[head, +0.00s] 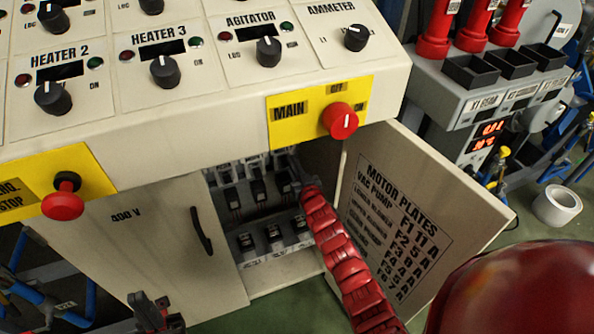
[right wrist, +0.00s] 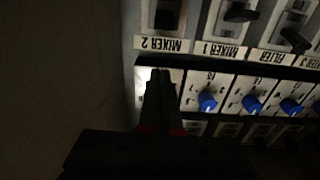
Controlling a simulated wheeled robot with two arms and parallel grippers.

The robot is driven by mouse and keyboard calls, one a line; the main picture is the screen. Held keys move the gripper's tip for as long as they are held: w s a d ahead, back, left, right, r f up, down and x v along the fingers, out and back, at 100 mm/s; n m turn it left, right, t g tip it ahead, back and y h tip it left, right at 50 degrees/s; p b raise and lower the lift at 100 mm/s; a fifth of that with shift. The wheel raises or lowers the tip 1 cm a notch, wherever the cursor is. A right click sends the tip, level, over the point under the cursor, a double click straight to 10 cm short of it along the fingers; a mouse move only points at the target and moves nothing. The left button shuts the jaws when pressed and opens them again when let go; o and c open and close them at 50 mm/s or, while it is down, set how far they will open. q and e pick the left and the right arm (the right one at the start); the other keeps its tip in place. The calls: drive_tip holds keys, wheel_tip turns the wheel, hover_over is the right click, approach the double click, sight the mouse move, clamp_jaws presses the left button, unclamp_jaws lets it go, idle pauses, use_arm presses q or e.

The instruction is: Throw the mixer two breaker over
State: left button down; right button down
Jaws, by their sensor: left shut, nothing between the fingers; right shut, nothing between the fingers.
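The mixer two breaker (right wrist: 167,14) is a dark switch in a pale frame at the top of the right wrist view, above its upside-down "MIXER 2" label (right wrist: 161,44). Its upper part is cut off, and I cannot tell its lever position. My right gripper (right wrist: 160,72) is shut and empty, its tips just below that label in the picture; contact is unclear. In the head view my right gripper (head: 294,168) reaches into the open cabinet (head: 290,286) at the right end of the upper breaker row. My left gripper (head: 158,314) is shut and empty at the bottom left, outside the cabinet.
The mixer 1 breaker (right wrist: 240,12) and filter breaker (right wrist: 294,40) sit beside it, with blue knobs (right wrist: 207,101) below in the picture. The open cabinet door (head: 425,200) stands right of my right arm. The red main switch (head: 340,121) is above the opening.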

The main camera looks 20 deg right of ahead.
sight(288, 165)
drive_tip(key=w, duration=0.4)
drive_tip(key=shift+w+f, duration=0.2)
drive_tip(key=shift+w, duration=0.1)
drive_tip(key=shift+s+a+f, duration=0.1)
drive_tip(key=shift+s+f, duration=0.25)
drive_tip(key=shift+f, duration=0.5)
drive_tip(key=shift+s+f, duration=0.3)
drive_tip(key=shift+f, duration=0.5)
drive_tip(key=f+t+b, duration=0.1)
drive_tip(key=b, duration=0.4)
drive_tip(key=f+t+b, duration=0.2)
drive_tip(key=b, duration=0.3)
drive_tip(key=shift+s+f, duration=0.25)
drive_tip(key=shift+s, duration=0.15)
drive_tip(key=shift+r, duration=0.15)
